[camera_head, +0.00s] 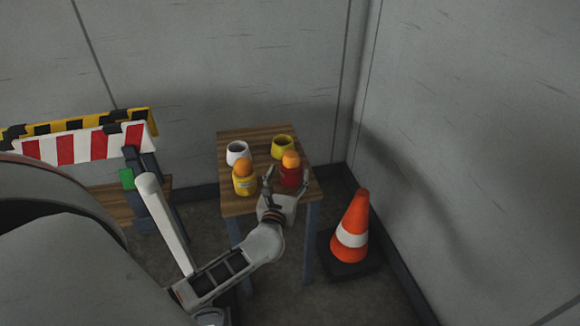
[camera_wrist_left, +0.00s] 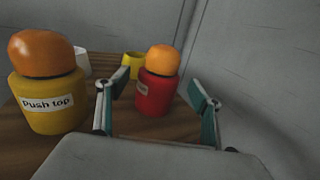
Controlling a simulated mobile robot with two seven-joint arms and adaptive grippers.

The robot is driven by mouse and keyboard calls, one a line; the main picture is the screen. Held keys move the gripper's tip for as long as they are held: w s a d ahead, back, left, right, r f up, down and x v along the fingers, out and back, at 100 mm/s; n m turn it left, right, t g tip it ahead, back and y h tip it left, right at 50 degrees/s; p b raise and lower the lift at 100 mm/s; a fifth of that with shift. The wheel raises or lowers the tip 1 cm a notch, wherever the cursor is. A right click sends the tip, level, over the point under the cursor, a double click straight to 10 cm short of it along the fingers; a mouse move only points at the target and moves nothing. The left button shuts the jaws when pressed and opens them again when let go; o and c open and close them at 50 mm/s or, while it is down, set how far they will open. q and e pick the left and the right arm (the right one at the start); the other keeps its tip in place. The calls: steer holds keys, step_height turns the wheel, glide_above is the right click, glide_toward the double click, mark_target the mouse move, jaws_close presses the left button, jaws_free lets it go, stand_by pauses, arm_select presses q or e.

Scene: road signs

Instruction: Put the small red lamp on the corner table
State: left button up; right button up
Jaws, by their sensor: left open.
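The small red lamp (camera_head: 291,173) has a red body and an orange dome. It stands upright on the wooden corner table (camera_head: 236,208), near the table's right edge. In the left wrist view the lamp (camera_wrist_left: 156,92) is between and slightly beyond the fingers. My left gripper (camera_head: 286,184) is open, with a finger on either side of the lamp; I cannot tell whether they touch it. The gripper also shows in the left wrist view (camera_wrist_left: 158,103). My right gripper is not in view.
A yellow lamp (camera_head: 244,181) labelled "Push top" stands left of the red one. A white cup (camera_head: 238,152) and a yellow cup (camera_head: 282,146) stand behind. An orange cone (camera_head: 352,232) is on the floor at right. Striped barriers (camera_head: 85,146) stand at left. Walls meet behind the table.

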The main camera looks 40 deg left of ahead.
arm_select(q)
steer(key=s+d+f+m+t+h, duration=0.1)
steer(key=s+d+m+h, duration=0.4)
steer(key=s+d+m, duration=0.6)
steer(key=s+d+f+m+h, duration=0.1)
steer(key=s+d+m+h, duration=0.5)
steer(key=m, duration=0.8)
steer(key=s+d+f+m+g, duration=0.1)
steer(key=s+f+m+g, duration=0.2)
steer(key=s+f+m, duration=0.3)
steer(key=s+d+f+m+g+y, duration=0.1)
steer(key=s+f+m+g, duration=0.2)
steer(key=m, duration=1.1)
steer(key=s+f, duration=0.3)
steer(key=s, duration=0.1)
steer(key=shift+s+d+f+m+g, duration=0.15)
steer(key=shift+d+f+m+g, duration=0.15)
steer(key=shift+g, duration=0.1)
